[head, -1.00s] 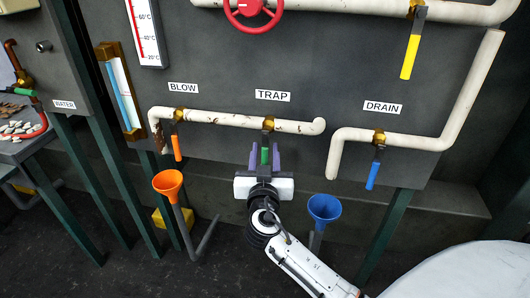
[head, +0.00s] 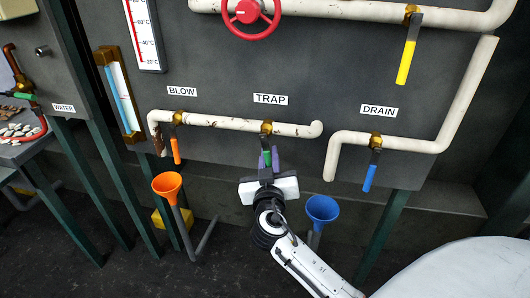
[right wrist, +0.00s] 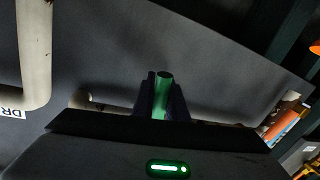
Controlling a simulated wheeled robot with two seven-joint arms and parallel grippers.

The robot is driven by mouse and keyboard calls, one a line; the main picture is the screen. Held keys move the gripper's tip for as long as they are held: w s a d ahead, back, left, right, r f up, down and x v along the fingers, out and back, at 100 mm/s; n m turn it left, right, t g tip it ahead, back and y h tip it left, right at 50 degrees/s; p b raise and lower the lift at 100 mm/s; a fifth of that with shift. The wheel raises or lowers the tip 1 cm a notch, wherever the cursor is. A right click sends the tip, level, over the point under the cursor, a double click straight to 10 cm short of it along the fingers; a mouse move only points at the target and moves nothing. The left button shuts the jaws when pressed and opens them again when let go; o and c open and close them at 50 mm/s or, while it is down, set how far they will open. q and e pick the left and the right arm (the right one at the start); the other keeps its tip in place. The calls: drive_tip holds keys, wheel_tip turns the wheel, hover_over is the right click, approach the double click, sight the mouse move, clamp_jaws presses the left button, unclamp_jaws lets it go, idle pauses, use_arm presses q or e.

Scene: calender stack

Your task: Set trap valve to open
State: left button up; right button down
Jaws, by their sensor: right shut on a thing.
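The trap valve has a green lever (head: 267,158) that hangs down from a brass body (head: 267,128) on the white pipe, below the TRAP label (head: 271,99). My right gripper (head: 269,162) comes from below, with its purple fingers on either side of the lever. It is shut on the green lever. In the right wrist view the green lever (right wrist: 162,95) shows between the dark fingers (right wrist: 162,103); the fingers hide part of it. My left gripper is not in view.
An orange lever (head: 176,151) hangs under BLOW and a blue lever (head: 370,177) under DRAIN. An orange funnel (head: 167,185) and a blue funnel (head: 322,212) stand on either side of my right arm. A yellow lever (head: 405,62) and red handwheel (head: 251,15) are higher up.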

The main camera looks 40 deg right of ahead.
drive_tip(key=s+n+p, duration=0.1)
drive_tip(key=s+d+n+p, duration=0.1)
drive_tip(key=n+p, duration=0.1)
drive_tip(key=shift+d+r+g, duration=0.3)
drive_tip(key=shift+r+g, duration=0.1)
drive_tip(key=shift+s+d+n+p, duration=0.15)
drive_tip(key=shift+n+p, duration=0.25)
drive_tip(key=shift+n, duration=0.1)
drive_tip(key=c, duration=1.7)
unclamp_jaws()
drive_tip(key=shift+c, duration=0.2)
drive_tip(key=v, duration=0.7)
drive_tip(key=shift+s+b, duration=0.2)
drive_tip(key=shift+b, duration=0.1)
